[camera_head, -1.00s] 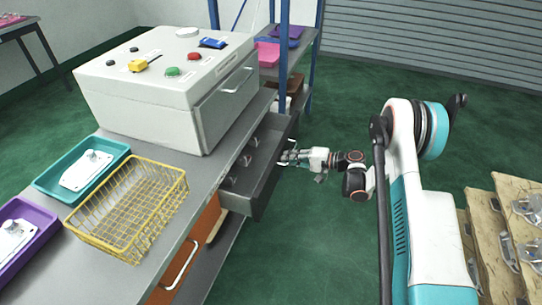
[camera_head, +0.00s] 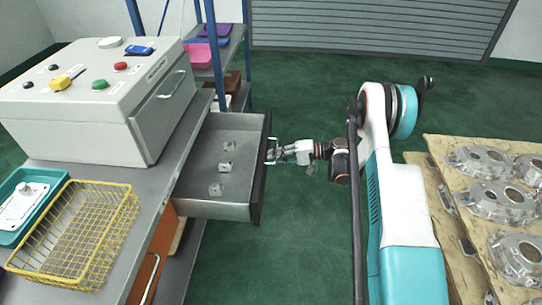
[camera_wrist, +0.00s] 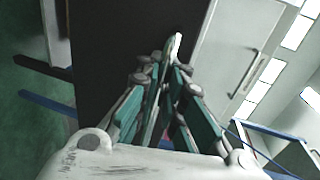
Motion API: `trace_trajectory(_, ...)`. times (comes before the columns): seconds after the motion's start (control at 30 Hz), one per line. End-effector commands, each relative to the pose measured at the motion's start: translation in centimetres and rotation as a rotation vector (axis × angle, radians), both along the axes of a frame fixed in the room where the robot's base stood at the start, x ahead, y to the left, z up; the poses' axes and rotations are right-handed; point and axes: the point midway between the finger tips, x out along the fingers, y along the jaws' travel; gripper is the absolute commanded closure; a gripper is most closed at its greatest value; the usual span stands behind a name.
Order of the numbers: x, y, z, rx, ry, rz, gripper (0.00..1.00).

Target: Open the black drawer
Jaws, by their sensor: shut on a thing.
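The black drawer (camera_head: 262,190) stands pulled out from under the grey bench top in the head view, its grey inside showing. Several small metal parts lie on its floor. My gripper (camera_head: 272,152) is at the outer face of the drawer front, shut on the drawer's handle, which the fingers mostly hide. In the wrist view my gripper (camera_wrist: 168,60) has its fingers together against the dark drawer front (camera_wrist: 105,50), with a pale tip of the handle showing between them.
A white control box (camera_head: 90,105) with buttons stands on the bench. A yellow wire basket (camera_head: 75,235) and a teal tray (camera_head: 48,178) sit at the left. Castings (camera_head: 480,165) lie on wooden boards at the right. Green floor is clear beyond my arm.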

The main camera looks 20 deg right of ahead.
Motion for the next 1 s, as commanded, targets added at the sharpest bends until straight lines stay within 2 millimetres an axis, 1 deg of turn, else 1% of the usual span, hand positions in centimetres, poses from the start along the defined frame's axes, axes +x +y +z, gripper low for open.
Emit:
trace_trajectory(0.2,0.0,0.0,0.1,0.002,-0.001,-0.001,1.00)
trace_trajectory(0.27,0.0,0.0,0.1,0.002,-0.001,-0.001,0.84)
trace_trajectory(0.3,0.0,0.0,0.1,0.001,-0.001,-0.001,0.83)
trace_trajectory(0.67,0.0,-0.3,0.1,0.000,0.000,-0.001,0.83)
trace_trajectory(0.77,-0.3,-1.2,0.3,0.000,0.000,-0.004,0.83)
trace_trajectory(0.87,-0.9,-2.6,0.6,0.000,0.000,-0.004,0.83)
trace_trajectory(1.0,-1.8,-5.4,1.2,0.000,0.001,-0.005,0.83)
